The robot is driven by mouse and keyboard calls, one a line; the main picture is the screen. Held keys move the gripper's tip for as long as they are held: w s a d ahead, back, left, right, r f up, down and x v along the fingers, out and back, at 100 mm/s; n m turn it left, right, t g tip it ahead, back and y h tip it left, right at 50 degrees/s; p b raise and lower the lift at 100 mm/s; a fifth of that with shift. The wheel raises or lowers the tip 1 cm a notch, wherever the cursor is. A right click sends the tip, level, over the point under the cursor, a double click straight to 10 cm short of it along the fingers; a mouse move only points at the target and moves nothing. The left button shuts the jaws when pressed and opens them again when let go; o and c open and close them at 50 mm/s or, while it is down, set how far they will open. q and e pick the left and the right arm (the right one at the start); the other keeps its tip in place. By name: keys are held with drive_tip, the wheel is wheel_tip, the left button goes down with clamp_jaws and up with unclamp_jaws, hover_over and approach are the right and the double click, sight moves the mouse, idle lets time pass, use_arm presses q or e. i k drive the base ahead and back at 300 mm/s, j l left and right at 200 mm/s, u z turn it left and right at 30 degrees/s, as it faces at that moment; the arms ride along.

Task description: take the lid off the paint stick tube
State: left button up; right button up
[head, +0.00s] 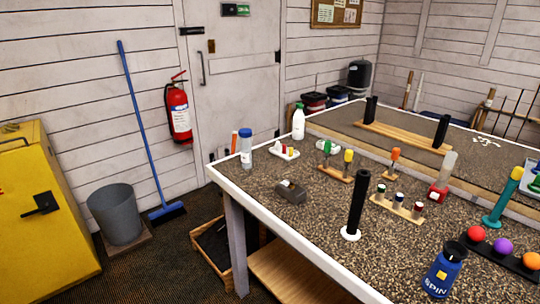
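I cannot tell for certain which item is the paint stick tube. Three small capped cylinders stand in a wooden rack (385,203) in the middle of the table; one of them, the right cylinder (417,210), has red on it. A pale see-through container with a blue lid (246,133) stands upright at the table's far left corner, its lid on. A white tray (290,155) beside it holds small coloured pieces, too small to make out. Neither of my grippers is in view.
A black upright grip (357,205) stands on a white base near the front edge. A grey block (290,192), a blue "SPIN" can (442,272) and a black ball rack (492,250) are also on the speckled table (320,235). Its front left surface is clear.

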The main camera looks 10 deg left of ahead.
sight(245, 143)
drive_tip(key=i+j+z, duration=0.15)
drive_tip(key=j+z, duration=0.25)
drive_tip(key=i+j+z, duration=0.1)
drive_tip(key=z, duration=0.3)
drive_tip(key=j+z, duration=0.3)
drive_tip(key=j, duration=0.65)
drive_tip(key=i+j+z, duration=0.15)
drive_tip(key=j, duration=1.6)
drive_tip(key=k, duration=0.05)
